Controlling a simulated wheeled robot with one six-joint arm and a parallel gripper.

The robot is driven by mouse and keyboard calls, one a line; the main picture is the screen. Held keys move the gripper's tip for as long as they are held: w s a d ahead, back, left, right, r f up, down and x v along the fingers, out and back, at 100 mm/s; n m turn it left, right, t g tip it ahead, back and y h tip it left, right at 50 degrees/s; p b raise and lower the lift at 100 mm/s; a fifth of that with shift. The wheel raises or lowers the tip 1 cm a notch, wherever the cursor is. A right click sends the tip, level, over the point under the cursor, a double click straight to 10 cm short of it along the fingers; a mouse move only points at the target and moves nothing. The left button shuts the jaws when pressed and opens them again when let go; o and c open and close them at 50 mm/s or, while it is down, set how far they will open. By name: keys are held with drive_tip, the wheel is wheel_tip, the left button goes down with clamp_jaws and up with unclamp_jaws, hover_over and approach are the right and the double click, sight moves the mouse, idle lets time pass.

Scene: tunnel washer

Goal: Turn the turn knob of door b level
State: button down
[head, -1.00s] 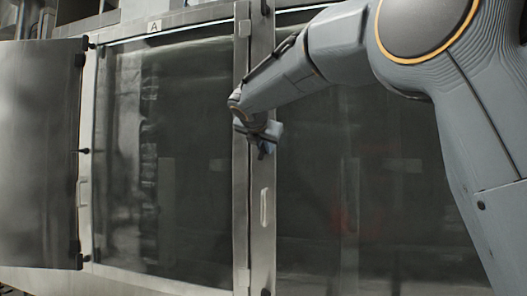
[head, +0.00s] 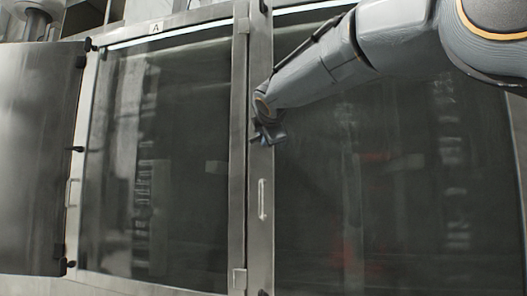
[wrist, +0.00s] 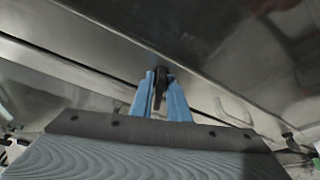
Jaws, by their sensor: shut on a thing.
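Door b (head: 400,210) is the large dark glass panel in a steel frame, right of the door labelled A, and it looks closed. My gripper (head: 268,137) is at the upper left frame of door b. In the wrist view, the two blue fingers of my gripper (wrist: 161,80) are shut on a dark turn knob (wrist: 160,88), which shows as a narrow tab between them. In the head view the knob is hidden by my gripper. I cannot tell from these views whether it is level.
A pale handle (head: 262,200) stands on the door b frame below my gripper. Door A (head: 175,170) is a dark glass panel to the left. A steel panel (head: 35,160) on hinges stands at the far left. The space before the glass is clear.

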drive_tip(key=m+b, duration=0.1)
drive_tip(key=b, duration=0.2)
drive_tip(key=m+t+b, duration=0.1)
drive_tip(key=b, duration=0.2)
drive_tip(key=shift+f, duration=0.35)
drive_tip(key=shift+m+b, duration=0.7)
drive_tip(key=shift+b, duration=0.4)
drive_tip(key=shift+r+m+t+y+b, duration=0.15)
drive_tip(key=shift+m+t+y+b, duration=0.15)
drive_tip(key=shift+b, duration=0.2)
drive_tip(key=c, duration=1.8)
unclamp_jaws()
drive_tip(key=shift+c, duration=0.2)
drive_tip(key=s+d+b, duration=0.1)
drive_tip(key=s, duration=0.6)
drive_tip(key=shift+s+b, duration=0.3)
drive_tip(key=shift+s, duration=0.1)
drive_tip(key=shift+d, duration=0.1)
